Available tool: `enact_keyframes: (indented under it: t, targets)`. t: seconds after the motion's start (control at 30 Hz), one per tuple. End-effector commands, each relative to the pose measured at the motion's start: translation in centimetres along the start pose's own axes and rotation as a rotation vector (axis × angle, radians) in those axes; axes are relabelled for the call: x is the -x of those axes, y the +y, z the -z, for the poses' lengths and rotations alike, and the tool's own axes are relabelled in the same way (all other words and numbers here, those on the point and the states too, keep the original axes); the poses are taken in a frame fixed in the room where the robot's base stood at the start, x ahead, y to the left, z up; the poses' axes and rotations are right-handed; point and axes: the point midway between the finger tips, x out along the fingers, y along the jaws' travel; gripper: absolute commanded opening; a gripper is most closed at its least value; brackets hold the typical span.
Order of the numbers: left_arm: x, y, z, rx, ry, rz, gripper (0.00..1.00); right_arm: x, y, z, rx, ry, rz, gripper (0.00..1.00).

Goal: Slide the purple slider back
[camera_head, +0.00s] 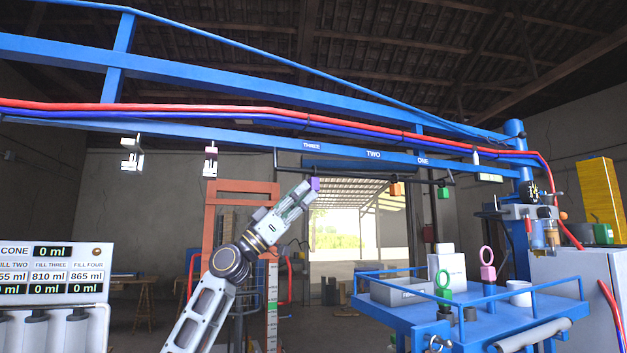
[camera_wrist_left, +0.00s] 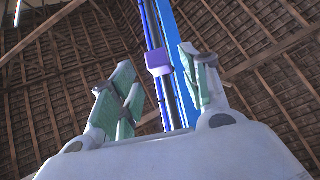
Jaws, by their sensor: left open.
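The purple slider (camera_head: 315,184) is a small block under the blue beam, near the label THREE. My left gripper (camera_head: 303,193) reaches up to it from below left, with its fingertips close beside the block. In the left wrist view the purple slider (camera_wrist_left: 159,60) sits on a dark rail, in line with the gap between the open green-padded fingers of my left gripper (camera_wrist_left: 160,88). The fingers look empty. I cannot tell whether they touch the slider. My right gripper is out of view.
An orange slider (camera_head: 397,188) and a green slider (camera_head: 443,193) hang farther right along the rail. The blue overhead beam (camera_head: 373,155) runs just above. A blue cart (camera_head: 470,325) stands at the lower right. An orange frame (camera_head: 240,187) stands behind my left arm.

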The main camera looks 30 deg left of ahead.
Motion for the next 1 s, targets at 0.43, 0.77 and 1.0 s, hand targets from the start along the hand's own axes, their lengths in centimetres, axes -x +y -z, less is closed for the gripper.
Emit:
enact_keyframes:
  t: [0.43, 0.77, 1.0]
  targets:
    - [-4.2, 0.0, 0.1, 0.001, 0.001, 0.0, 0.46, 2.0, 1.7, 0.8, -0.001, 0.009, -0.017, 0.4]
    - [-5.1, 0.0, 0.0, 0.0, 0.0, 0.001, 0.46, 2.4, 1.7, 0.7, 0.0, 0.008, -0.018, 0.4]
    - [-5.1, 0.0, 0.0, 0.0, 0.0, 0.001, 0.44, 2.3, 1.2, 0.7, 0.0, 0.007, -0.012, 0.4]
